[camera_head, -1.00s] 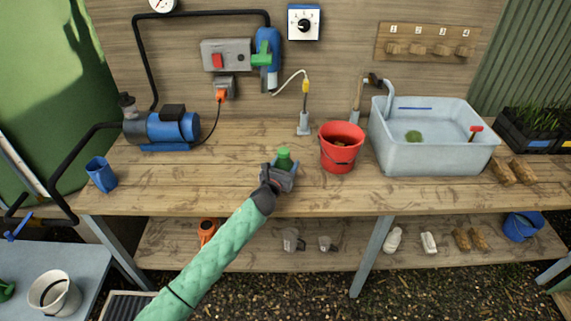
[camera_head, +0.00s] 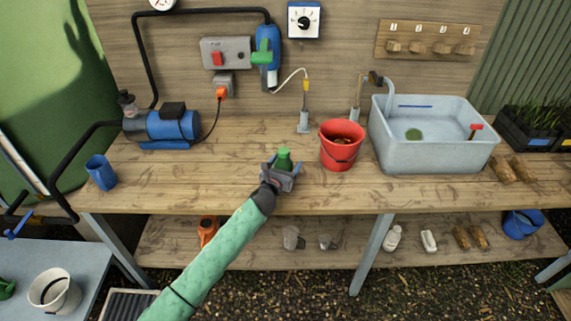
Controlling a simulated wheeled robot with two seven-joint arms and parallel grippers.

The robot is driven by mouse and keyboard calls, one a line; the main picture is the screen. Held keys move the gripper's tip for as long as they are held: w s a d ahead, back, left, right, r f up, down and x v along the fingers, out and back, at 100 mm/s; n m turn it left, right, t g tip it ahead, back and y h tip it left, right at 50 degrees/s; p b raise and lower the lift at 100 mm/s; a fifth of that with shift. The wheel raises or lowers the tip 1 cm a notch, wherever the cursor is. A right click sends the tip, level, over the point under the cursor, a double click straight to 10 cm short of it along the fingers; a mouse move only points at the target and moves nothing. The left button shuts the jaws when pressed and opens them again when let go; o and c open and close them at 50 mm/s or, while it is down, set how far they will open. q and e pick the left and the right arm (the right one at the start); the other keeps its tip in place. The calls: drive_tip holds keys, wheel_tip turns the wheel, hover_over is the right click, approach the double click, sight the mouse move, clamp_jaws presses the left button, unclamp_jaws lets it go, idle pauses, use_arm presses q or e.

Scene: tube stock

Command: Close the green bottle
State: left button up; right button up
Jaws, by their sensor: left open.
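The green bottle (camera_head: 284,155) stands upright on the wooden bench. Its top is a lighter green; I cannot tell whether that is a cap. My left gripper (camera_head: 282,166) is open, with its fingers on either side of the bottle. The gripper body hides the bottle's lower part, and I cannot tell whether the fingers touch it. My right gripper is not in view.
A red bucket (camera_head: 341,158) stands close to the right of the bottle, with a grey sink (camera_head: 440,155) beyond it. A blue pump (camera_head: 172,128) and a blue cup (camera_head: 101,173) are on the left. The bench between cup and bottle is clear.

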use_arm(q)
drive_tip(key=shift+r, duration=0.15)
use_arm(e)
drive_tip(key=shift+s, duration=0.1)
use_arm(q)
drive_tip(key=shift+v, duration=0.85)
drive_tip(key=shift+s+a+f+b, duration=0.2)
drive_tip(key=shift+s+a+b, duration=0.05)
drive_tip(key=shift+s+b, duration=0.25)
drive_tip(key=b+v, duration=0.2)
drive_tip(key=v, duration=0.6)
drive_tip(key=shift+s, duration=0.1)
drive_tip(key=shift+s+a+r, duration=0.1)
drive_tip(key=shift+s+a, duration=0.1)
drive_tip(key=shift+s, duration=0.3)
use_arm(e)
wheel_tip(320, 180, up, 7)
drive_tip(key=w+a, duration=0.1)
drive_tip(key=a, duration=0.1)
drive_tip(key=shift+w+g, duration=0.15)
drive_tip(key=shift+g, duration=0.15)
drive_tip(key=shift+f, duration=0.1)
